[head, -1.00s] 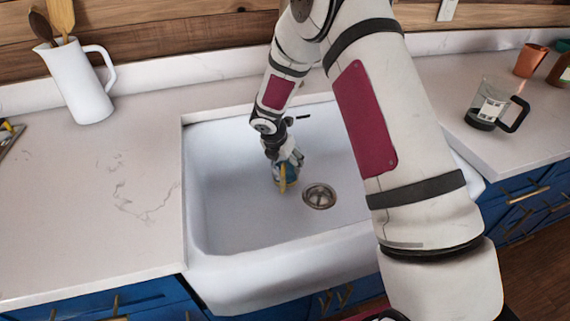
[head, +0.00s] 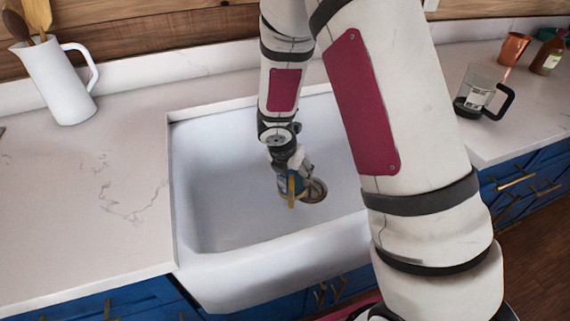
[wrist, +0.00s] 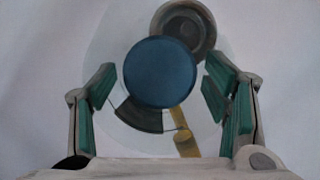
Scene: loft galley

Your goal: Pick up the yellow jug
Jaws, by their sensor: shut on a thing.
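The jug (head: 292,187) is in the white sink, showing blue and yellow and small in the head view. In the wrist view I look down on its round blue top (wrist: 160,72), with a yellow handle (wrist: 185,143) and a dark wedge below it. A faint, pale round outline surrounds the top, like a clear body. My gripper (head: 290,170) is shut on the jug from above. In the wrist view its green-padded fingers (wrist: 158,88) stand on both sides of it. The jug's underside is hidden, and I cannot tell whether it touches the sink floor.
The sink (head: 215,215) has a metal drain (head: 316,190), partly covered by the jug. A white pitcher with utensils (head: 62,85) stands on the left counter. A glass press with a dark handle (head: 480,92), a copper cup (head: 514,48) and a brown bottle (head: 548,56) stand right.

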